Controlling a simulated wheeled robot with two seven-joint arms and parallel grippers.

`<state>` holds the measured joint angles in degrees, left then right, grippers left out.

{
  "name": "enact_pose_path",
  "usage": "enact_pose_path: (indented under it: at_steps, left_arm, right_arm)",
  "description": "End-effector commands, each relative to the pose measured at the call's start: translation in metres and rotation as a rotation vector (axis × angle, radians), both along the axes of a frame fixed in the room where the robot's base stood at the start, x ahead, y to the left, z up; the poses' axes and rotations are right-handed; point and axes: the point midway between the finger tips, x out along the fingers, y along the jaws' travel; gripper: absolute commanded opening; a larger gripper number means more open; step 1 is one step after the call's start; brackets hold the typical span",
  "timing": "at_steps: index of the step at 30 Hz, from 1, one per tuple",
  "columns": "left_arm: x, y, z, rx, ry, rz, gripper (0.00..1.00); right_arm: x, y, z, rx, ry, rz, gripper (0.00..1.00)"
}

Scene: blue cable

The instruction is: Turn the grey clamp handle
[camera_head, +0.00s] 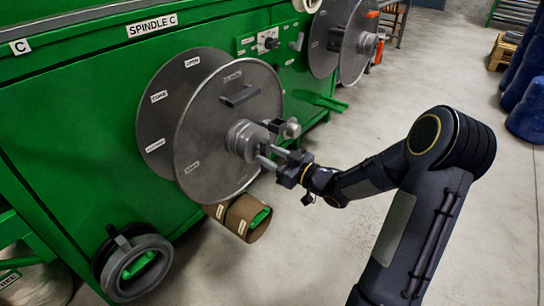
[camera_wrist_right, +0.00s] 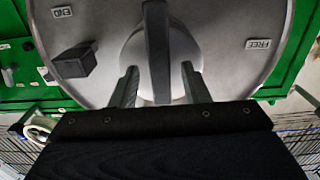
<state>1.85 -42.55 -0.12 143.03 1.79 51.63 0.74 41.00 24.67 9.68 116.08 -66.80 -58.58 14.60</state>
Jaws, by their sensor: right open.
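The grey clamp handle (camera_wrist_right: 157,50) is a dark bar across the round hub at the middle of the reel's front disc (camera_wrist_right: 215,25), in the right wrist view. In the head view the hub (camera_head: 243,138) sits on the large grey disc (camera_head: 205,130), and my gripper partly hides its front. My right gripper (camera_head: 267,156) is open at the hub. In the right wrist view its two fingers (camera_wrist_right: 160,88) stand either side of the bar's lower end, with a gap on each side. Whether the fingertips touch the hub is unclear. My left gripper is not in view.
A dark block (camera_head: 240,95) stands out from the disc. The green machine (camera_head: 75,120) is behind the reel. Brown rolls (camera_head: 247,217) and a grey ring (camera_head: 137,268) sit below. A second reel (camera_head: 345,40) is farther back. The floor at right is mostly clear.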

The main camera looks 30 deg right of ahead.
Motion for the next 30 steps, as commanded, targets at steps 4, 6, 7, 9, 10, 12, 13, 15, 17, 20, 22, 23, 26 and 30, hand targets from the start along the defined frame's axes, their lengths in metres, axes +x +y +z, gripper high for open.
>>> enact_pose_path:
  at_steps: [4, 6, 7, 9, 10, 12, 13, 15, 17, 20, 22, 23, 26, 30]
  left_arm:
    - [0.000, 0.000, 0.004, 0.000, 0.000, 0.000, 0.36]
    - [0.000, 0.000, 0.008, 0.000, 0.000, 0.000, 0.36]
    - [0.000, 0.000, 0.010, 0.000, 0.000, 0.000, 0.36]
    - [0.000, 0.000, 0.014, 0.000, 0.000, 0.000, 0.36]
    - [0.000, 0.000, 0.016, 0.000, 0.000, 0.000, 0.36]
    - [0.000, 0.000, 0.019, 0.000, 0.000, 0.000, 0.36]
    - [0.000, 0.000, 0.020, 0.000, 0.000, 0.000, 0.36]
    - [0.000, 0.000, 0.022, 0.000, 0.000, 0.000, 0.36]
    - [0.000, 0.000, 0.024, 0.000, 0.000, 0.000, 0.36]
    - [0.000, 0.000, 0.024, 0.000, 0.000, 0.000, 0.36]
    - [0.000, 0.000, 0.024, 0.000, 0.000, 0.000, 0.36]
    - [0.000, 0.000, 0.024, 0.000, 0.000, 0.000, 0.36]
    - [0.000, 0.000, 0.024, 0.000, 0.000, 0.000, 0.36]
    - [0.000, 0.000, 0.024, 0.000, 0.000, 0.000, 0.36]
  right_arm:
    - [-0.007, -0.004, 0.001, 0.001, 0.000, -0.003, 0.42]
    - [-0.016, -0.008, 0.002, -0.001, 0.002, -0.003, 0.42]
    - [-0.021, -0.010, 0.003, 0.000, 0.002, -0.003, 0.42]
    - [-0.033, -0.015, 0.002, 0.000, 0.002, -0.004, 0.42]
    - [-0.038, -0.017, 0.002, 0.000, 0.003, -0.004, 0.42]
    - [-0.049, -0.021, 0.002, -0.001, 0.003, -0.004, 0.42]
    - [-0.053, -0.023, 0.002, 0.000, 0.002, -0.004, 0.42]
    - [-0.062, -0.026, 0.001, -0.001, 0.002, -0.003, 0.42]
    - [-0.067, -0.029, 0.001, -0.001, 0.000, -0.003, 0.42]
    - [-0.072, -0.030, 0.000, -0.001, 0.001, -0.001, 0.42]
    - [-0.073, -0.030, 0.000, 0.000, 0.000, 0.000, 0.42]
    - [-0.073, -0.030, 0.000, 0.000, 0.000, 0.000, 0.42]
    - [-0.073, -0.030, 0.000, 0.000, 0.000, 0.000, 0.42]
    - [-0.073, -0.030, 0.000, 0.000, 0.000, 0.000, 0.42]
